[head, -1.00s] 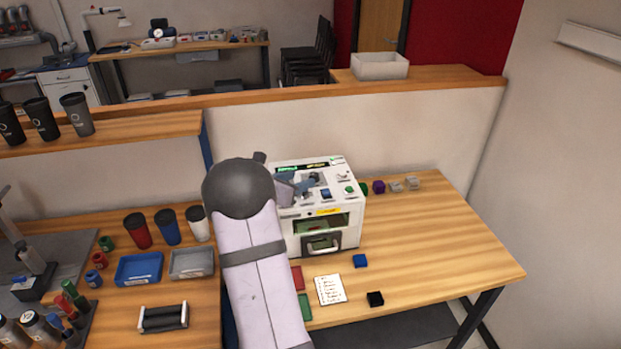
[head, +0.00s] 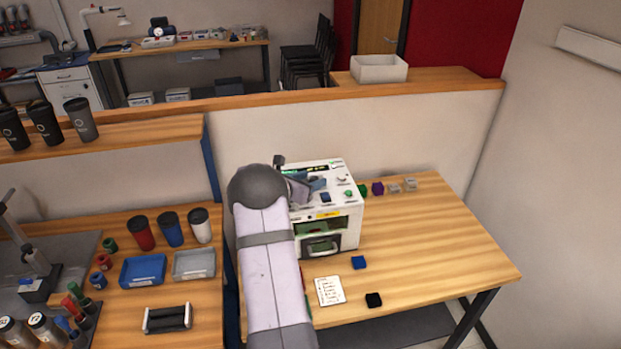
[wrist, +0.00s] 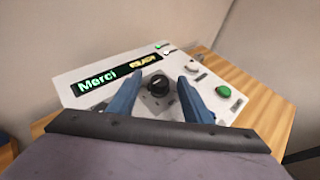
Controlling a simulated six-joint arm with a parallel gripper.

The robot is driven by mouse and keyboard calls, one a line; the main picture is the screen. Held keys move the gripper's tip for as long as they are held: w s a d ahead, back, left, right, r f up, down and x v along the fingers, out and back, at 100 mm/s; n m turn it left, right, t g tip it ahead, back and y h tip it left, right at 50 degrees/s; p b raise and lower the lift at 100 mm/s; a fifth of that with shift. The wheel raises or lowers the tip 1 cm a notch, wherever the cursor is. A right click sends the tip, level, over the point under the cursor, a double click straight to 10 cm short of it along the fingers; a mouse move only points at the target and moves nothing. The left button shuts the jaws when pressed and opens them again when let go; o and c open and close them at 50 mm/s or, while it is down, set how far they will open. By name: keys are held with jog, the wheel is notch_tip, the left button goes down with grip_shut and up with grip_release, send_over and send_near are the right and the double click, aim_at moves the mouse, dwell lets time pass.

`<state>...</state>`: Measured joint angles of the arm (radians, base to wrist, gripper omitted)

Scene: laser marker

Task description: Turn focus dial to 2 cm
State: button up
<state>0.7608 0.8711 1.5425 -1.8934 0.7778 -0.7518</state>
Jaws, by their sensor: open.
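The white laser marker (head: 345,221) stands on the wooden table. In the wrist view its sloped top panel (wrist: 80,72) shows a display (wrist: 112,79) reading "Merci" in green and a yellow word I cannot read surely. A black round dial (wrist: 158,83) sits on a grey plate below the display. My gripper (wrist: 157,92) is open, with one blue finger on each side of the dial. I cannot tell whether the fingers touch it. In the head view my gripper (head: 311,183) is over the machine's top, and the dial is hidden.
A green button (wrist: 223,91) and smaller controls are on the panel's right. Small blocks, among them a purple one (head: 377,188), stand right of the machine. The table's right side is clear.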

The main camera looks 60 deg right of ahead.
jog(key=shift+c, duration=0.7)
jog(key=c, duration=0.9)
jog(key=shift+o, duration=0.2)
jog(key=shift+w+m+g, duration=0.15)
jog(key=shift+m+g, duration=0.25)
jog(key=shift+g, duration=0.1)
jog(key=shift+w+f+m+g+y, duration=0.15)
jog(key=shift+m+g+y, duration=0.15)
jog(key=shift+m+g, duration=0.95)
jog(key=shift+g+b, duration=0.25)
jog(key=shift+b, duration=0.15)
jog(key=shift+w+d+r+m+g+y+b, duration=0.1)
jog(key=shift+m+g+y+b, duration=0.15)
jog(key=shift+m+g+b, duration=0.45)
jog(key=shift+w+d+r+m+g+y+b, duration=0.1)
jog(key=shift+m+g+y+b, duration=0.15)
jog(key=shift+m+g+b, duration=0.45)
